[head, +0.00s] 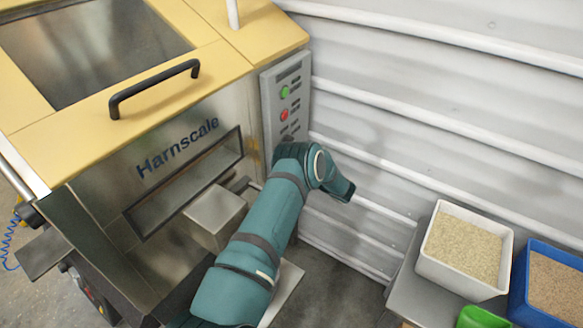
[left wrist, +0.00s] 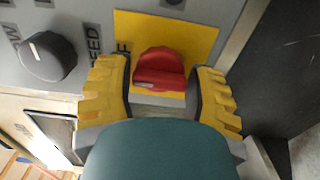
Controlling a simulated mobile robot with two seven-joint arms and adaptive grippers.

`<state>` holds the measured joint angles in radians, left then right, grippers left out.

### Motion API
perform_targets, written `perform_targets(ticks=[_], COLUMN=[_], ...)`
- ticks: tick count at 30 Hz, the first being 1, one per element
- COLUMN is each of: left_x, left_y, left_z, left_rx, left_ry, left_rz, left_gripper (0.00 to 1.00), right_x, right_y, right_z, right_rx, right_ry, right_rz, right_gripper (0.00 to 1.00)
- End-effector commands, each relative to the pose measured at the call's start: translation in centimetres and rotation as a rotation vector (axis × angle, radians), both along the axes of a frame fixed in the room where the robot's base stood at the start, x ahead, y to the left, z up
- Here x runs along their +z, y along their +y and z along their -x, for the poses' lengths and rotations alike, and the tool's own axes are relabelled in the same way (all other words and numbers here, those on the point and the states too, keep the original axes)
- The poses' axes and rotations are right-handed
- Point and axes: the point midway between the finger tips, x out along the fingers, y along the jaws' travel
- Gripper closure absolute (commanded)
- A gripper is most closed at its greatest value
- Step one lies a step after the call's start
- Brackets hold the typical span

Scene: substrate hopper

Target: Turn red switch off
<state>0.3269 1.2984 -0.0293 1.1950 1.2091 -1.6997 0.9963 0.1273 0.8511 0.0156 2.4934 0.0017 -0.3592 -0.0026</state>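The red switch (left wrist: 160,66) is a rotary knob on a yellow plate (left wrist: 190,30), seen in the left wrist view. Its grip bar lies roughly level across the picture. My left gripper (left wrist: 161,72) is open, with one yellow finger on each side of the switch. Only narrow gaps show between fingers and knob; I cannot tell if either finger touches it. The letter F shows on the plate, partly hidden by the left finger. In the head view I cannot make out the left gripper. A teal arm of mine crosses there, but no right gripper shows.
A black knob (left wrist: 47,56) sits left of the switch on the grey panel. In the head view, the Harnscale machine (head: 180,150) fills the left and a side panel (head: 270,100) carries green and red buttons. A white bin (head: 465,250) and blue bin (head: 548,285) stand right.

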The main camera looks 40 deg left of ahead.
Motion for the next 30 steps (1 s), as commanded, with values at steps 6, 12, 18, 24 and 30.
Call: perform_targets(ticks=[6,12,18,24,30], left_x=[0.0,0.0,0.0,-0.1,0.0], left_y=[0.0,-0.2,-2.4,-6.6,-10.0], left_z=[0.0,0.0,-0.4,-0.8,-1.1], left_rx=[0.000,-0.001,-0.004,-0.005,-0.003], left_ry=[0.001,0.001,0.001,0.001,0.001], left_rz=[0.000,0.000,0.000,0.001,0.000], left_gripper=[0.17,0.17,0.17,0.17,0.17], right_x=[0.0,0.0,0.0,0.0,0.0], right_y=[0.0,0.0,0.0,0.0,0.0], right_z=[0.0,0.0,0.0,0.0,0.0], right_rx=[0.000,0.000,0.000,0.000,0.000], right_ry=[0.000,0.000,0.000,0.000,0.000], right_rz=[0.000,0.000,0.000,0.000,0.000], right_gripper=[1.00,1.00,1.00,1.00,1.00])
